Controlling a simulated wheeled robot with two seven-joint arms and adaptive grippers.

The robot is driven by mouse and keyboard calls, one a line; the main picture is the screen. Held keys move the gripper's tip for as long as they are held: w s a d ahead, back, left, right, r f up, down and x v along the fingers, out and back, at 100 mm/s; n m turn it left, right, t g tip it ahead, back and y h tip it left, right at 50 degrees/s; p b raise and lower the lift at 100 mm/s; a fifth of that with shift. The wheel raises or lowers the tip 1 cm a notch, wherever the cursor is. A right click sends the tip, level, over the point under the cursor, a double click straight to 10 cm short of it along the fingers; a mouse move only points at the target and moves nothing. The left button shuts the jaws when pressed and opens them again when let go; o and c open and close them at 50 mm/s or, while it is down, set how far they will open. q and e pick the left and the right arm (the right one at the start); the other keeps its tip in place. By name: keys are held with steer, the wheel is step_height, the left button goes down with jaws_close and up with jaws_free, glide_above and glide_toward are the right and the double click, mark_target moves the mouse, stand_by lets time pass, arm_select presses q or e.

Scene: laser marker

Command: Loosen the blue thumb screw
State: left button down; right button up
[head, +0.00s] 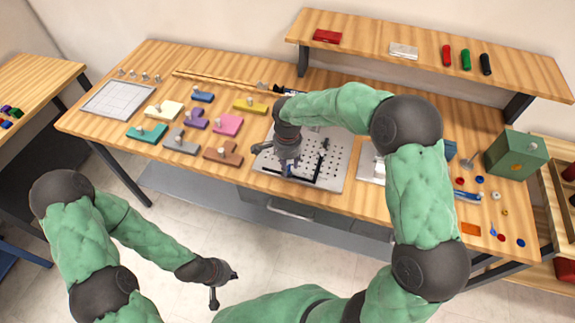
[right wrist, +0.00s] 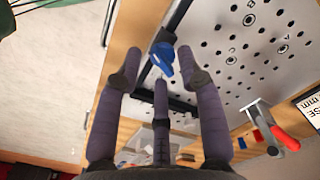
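The blue thumb screw (right wrist: 162,60) shows in the right wrist view, beside a dark rail at the edge of the perforated metal plate (right wrist: 232,75). My right gripper (right wrist: 159,66) has its fingers spread, with the screw between the fingertips; I cannot tell whether any finger touches it. In the head view the right gripper (head: 287,160) points down over the near left part of the perforated plate (head: 330,165) and mostly hides the screw. My left gripper (head: 222,291) hangs in front of the table, away from the plate; its fingers are too small to read.
Several coloured blocks (head: 229,123) and a grey tray (head: 117,99) occupy the table's left. A raised shelf (head: 430,72) stands at the back. A green box (head: 516,155) and small parts are at the right. A red-handled clamp (right wrist: 282,137) sits near the plate's edge.

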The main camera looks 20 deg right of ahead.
steer(key=shift+f, duration=0.15)
jaws_close()
stand_by(0.4)
steer(key=n+p, duration=0.1)
steer(key=n, duration=0.4)
steer(key=shift+n+p, duration=0.4)
steer(key=n+p, duration=0.1)
steer(key=n, duration=0.4)
steer(key=shift+w+d+p, duration=0.1)
steer(key=shift+p, duration=0.2)
steer(key=n+p, duration=0.2)
steer(key=n, duration=0.4)
steer(key=shift+w+n, duration=0.1)
steer(key=shift+n, duration=0.3)
steer(key=n+p, duration=0.2)
steer(key=n, duration=0.4)
steer(key=shift+w, duration=0.1)
steer(key=shift+n, duration=0.3)
